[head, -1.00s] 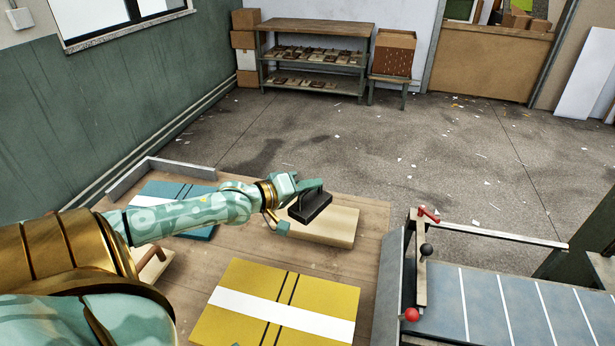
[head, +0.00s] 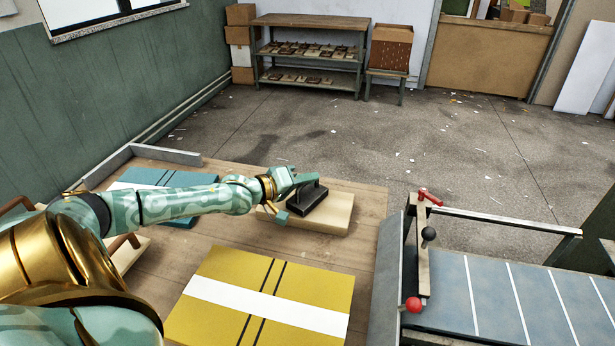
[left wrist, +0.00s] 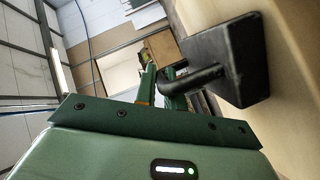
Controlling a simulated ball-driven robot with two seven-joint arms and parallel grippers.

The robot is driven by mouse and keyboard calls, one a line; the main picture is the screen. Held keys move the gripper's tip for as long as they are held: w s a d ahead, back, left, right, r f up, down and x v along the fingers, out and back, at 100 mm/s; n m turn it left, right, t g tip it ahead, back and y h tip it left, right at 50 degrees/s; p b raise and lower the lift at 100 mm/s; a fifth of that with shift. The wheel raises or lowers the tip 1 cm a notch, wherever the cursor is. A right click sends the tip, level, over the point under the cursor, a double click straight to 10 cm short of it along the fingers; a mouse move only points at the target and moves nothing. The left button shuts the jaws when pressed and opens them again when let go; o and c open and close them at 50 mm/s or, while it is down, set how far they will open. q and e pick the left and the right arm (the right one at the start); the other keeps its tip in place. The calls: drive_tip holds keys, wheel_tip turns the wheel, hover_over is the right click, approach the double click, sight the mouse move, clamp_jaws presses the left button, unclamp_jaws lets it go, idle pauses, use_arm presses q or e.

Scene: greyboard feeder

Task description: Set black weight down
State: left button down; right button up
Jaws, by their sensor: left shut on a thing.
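The black weight (head: 308,204) is a dark block with a handle on top. It is at the pale wooden block (head: 335,218) on the table, low over it or resting on it; I cannot tell which. My left gripper (head: 302,188) is shut on the weight's handle. In the left wrist view the weight (left wrist: 235,60) is at the upper right, its handle between the green fingers (left wrist: 165,84), with a pale surface close beside its base. My right gripper is not in view.
A yellow board with a white band (head: 232,270) lies at the table's front. A teal board (head: 170,215) lies behind my left arm. A feeder with a red knob (head: 413,304) and striped bed (head: 490,300) stands at right. Bare table (head: 372,200) shows around the pale block.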

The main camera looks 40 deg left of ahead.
use_arm(q)
drive_tip(key=c, duration=1.8)
unclamp_jaws()
drive_tip(key=shift+c, duration=0.2)
drive_tip(key=o, duration=0.4)
drive_tip(key=shift+s, duration=0.1)
drive_tip(key=shift+c, duration=0.2)
